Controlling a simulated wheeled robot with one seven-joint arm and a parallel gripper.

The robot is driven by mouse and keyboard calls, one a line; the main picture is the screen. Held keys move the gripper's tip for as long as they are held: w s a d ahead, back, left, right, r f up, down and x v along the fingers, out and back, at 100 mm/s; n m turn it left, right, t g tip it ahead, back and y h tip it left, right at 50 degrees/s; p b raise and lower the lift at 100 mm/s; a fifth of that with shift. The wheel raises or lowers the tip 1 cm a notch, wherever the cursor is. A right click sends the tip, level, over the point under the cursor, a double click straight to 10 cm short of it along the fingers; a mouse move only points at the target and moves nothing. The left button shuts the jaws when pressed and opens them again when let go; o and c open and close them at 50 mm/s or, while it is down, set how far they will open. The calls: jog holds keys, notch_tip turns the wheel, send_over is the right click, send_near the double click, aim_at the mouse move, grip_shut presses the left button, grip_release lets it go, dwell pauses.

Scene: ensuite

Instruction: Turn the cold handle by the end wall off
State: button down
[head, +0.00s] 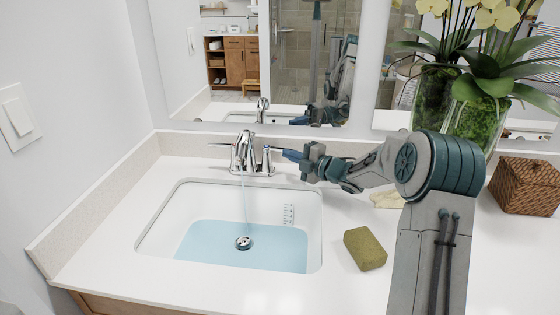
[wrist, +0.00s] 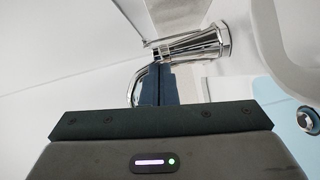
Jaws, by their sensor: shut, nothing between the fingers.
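A chrome faucet (head: 245,152) stands behind the sink, and a thin stream of water runs from its spout. One handle (head: 220,145) is on its left, toward the left wall. The other handle (head: 267,158) is on its right. No hot or cold mark is readable. My gripper (head: 284,154) is just right of the right handle, its fingers pointing left at it. In the wrist view my shut, empty fingers (wrist: 168,86) are close to a chrome handle body (wrist: 196,45); whether they touch it I cannot tell. The curved spout is partly hidden behind them.
The sink basin (head: 150,238) holds bluish water, with a drain (head: 243,243) at its bottom. A green sponge (head: 364,249) lies on the counter to the right. A woven box (head: 526,186) and a glass vase of flowers (head: 475,125) stand farther right. A mirror (head: 190,70) is behind.

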jog(key=shift+w+d+b, duration=0.4)
jog(key=shift+w, duration=0.1)
jog(key=shift+r, duration=0.1)
jog(key=shift+w+d+r, duration=0.1)
jog(key=shift+w+r, duration=0.05)
jog(key=shift+r, duration=0.05)
